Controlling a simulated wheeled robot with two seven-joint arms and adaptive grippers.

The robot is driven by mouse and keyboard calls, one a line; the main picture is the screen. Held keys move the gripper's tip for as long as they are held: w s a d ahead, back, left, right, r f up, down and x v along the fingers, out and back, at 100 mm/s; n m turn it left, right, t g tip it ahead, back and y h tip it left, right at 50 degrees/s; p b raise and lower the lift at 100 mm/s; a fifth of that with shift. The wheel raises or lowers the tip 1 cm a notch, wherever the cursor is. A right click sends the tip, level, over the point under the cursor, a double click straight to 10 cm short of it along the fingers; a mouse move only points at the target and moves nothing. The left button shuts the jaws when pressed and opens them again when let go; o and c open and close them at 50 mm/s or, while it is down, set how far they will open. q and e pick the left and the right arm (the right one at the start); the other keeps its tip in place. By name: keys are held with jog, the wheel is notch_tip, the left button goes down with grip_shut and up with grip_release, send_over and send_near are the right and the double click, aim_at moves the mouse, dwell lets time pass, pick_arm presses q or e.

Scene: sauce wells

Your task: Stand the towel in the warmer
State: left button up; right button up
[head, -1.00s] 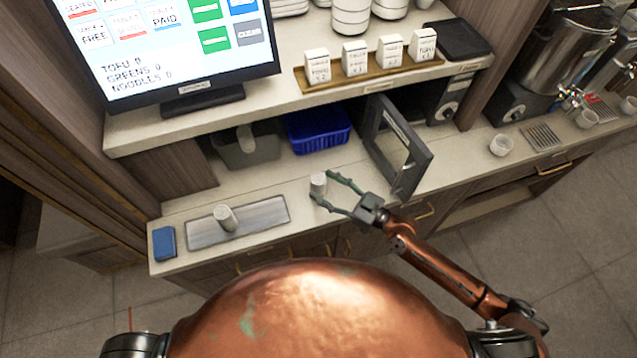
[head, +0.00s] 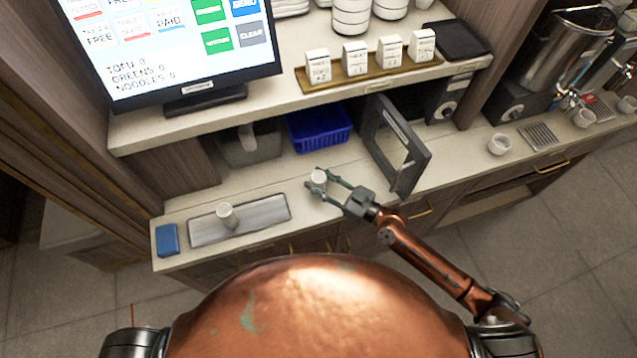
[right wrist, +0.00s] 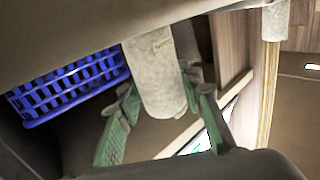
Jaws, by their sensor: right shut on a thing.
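A white rolled towel (head: 319,177) is upright between the green fingers of my right gripper (head: 320,184), which is shut on it, over the counter in front of the blue basket. In the right wrist view the towel (right wrist: 157,80) fills the gap between the fingers (right wrist: 165,120). Whether its base touches the counter is unclear. A second white rolled towel (head: 227,214) stands on a grey tray (head: 265,212) to the left. The warmer (head: 441,103) sits under the shelf, its framed glass door (head: 408,180) swung open toward me. Its inside is mostly hidden by the door. My left gripper is not in view.
A blue basket (head: 319,128) and a grey bin (head: 250,150) stand under the shelf. A blue block (head: 167,240) lies at the counter's left end. The open door stands close to the right of my gripper. A white cup (head: 499,144) stands farther right.

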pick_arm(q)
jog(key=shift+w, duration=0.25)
pick_arm(e)
jog(key=c, duration=0.4)
